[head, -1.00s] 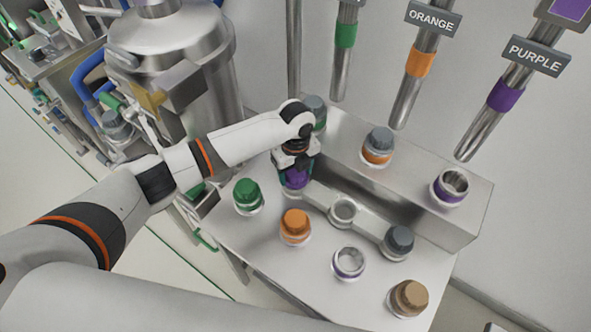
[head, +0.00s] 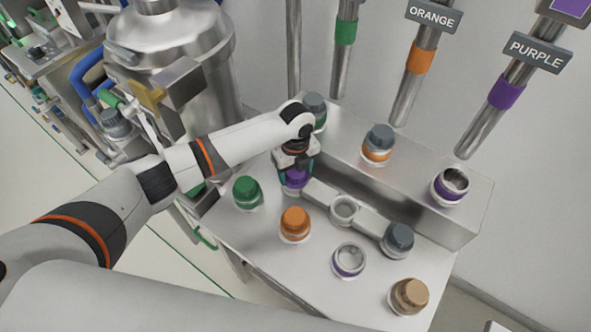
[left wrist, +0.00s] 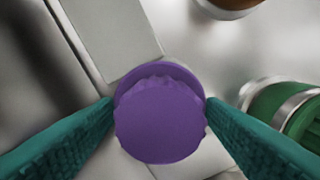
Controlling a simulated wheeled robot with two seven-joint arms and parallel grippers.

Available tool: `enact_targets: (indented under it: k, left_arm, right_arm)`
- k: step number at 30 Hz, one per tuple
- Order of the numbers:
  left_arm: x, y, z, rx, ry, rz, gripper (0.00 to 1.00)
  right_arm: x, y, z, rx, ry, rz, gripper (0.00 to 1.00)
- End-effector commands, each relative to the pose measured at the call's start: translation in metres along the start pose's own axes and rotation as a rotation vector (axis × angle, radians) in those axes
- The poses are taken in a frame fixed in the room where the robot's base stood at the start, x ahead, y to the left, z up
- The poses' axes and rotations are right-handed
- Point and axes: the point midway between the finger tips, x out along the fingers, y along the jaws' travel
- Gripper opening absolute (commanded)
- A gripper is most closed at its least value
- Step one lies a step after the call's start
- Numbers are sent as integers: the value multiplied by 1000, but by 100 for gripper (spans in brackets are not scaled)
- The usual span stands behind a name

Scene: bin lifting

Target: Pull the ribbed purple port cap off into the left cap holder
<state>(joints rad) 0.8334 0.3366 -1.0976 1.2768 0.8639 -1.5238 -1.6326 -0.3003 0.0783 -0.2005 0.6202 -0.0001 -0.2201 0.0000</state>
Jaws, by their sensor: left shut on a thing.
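The ribbed purple cap (head: 296,179) is between the teal fingers of my left gripper (head: 296,172), at the left end of the metal holder bar. In the left wrist view the purple cap (left wrist: 160,122) fills the gap, with a finger against each side. My left gripper is shut on it. The cap is at the left cap holder; the holder is mostly hidden under it, so I cannot tell how deep it sits. An open purple-ringed port (head: 349,262) stands at the front, and another purple-ringed port (head: 451,186) is uncapped on the raised ledge.
The middle holder (head: 343,210) is empty; a grey cap (head: 399,238) is at the right holder. Green (head: 247,191), orange (head: 294,223) and brown (head: 409,296) caps stand close by on the bench. Grey caps on the ledge (head: 379,138) and hanging pipes (head: 413,75) are behind.

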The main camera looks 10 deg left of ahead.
Motion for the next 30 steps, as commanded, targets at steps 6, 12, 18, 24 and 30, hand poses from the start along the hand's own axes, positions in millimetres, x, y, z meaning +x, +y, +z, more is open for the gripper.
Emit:
enact_targets:
  k: [6, 12, 18, 24, 30]
  left_arm:
    - [2, 0, 0, 0, 0, 0, 33]
    - [3, 0, 0, 0, 0, 0, 33]
    - [4, 0, 0, 0, 0, -1, 83]
    - [4, 0, 0, 0, -1, -1, 89]
    - [-4, 0, 0, 0, 0, 1, 89]
  right_arm:
    - [0, 0, 0, 0, 0, 0, 56]
    - [0, 0, 0, 0, 0, 0, 56]
    - [0, 0, 0, 1, 0, 0, 56]
    - [0, 0, 0, 1, 0, -1, 56]
    - [3, -1, 0, 1, 0, -1, 56]
